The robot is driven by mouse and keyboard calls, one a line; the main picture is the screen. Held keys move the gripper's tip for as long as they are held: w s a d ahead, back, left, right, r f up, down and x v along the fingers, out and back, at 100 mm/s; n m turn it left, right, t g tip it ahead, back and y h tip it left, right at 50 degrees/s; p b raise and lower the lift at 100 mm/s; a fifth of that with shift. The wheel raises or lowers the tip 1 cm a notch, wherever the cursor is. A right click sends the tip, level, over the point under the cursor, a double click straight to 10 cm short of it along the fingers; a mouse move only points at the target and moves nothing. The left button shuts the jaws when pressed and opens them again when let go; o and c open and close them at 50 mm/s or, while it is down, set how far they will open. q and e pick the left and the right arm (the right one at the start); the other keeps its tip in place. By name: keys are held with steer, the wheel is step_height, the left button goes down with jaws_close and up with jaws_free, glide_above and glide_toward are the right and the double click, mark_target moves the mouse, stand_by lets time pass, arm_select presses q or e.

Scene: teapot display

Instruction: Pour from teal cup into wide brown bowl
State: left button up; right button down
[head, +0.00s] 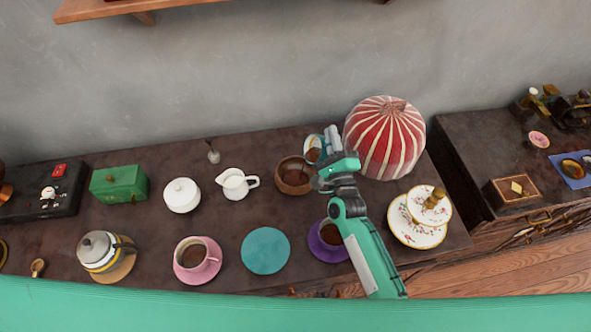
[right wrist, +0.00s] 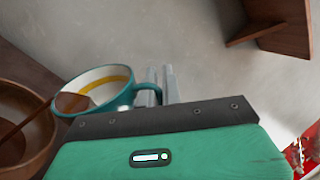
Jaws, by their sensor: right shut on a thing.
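The teal cup (right wrist: 122,78) is in my right gripper (head: 332,138), whose fingers (right wrist: 163,82) are shut at its handle. The cup (head: 313,146) is held up at the bowl's upper right and tilted towards it. Brown liquid shows inside near its lower lip, and a thin brown streak runs from that lip down to the bowl in the right wrist view. The wide brown bowl (head: 294,190) stands on the table; its rim also shows in the right wrist view (right wrist: 45,150), with dark brown inside. My left gripper is not in view.
A red-and-white striped round thing (head: 385,138) stands close right of my right gripper. A white creamer (head: 236,183) is left of the bowl. A bare teal saucer (head: 265,258), a purple saucer (head: 326,254) with a cup, and a pink cup (head: 196,258) are in front.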

steer(key=shift+s+a+f+n+y+b, duration=0.2)
steer(key=shift+a+n+y, duration=0.15)
steer(key=shift+n, duration=0.3)
steer(key=shift+s+a+f+n+y+b, duration=0.15)
steer(key=shift+a+n+y, duration=0.15)
steer(key=shift+n, duration=0.35)
steer(key=shift+a+r+t, duration=0.2)
steer(key=shift+a+t, duration=0.1)
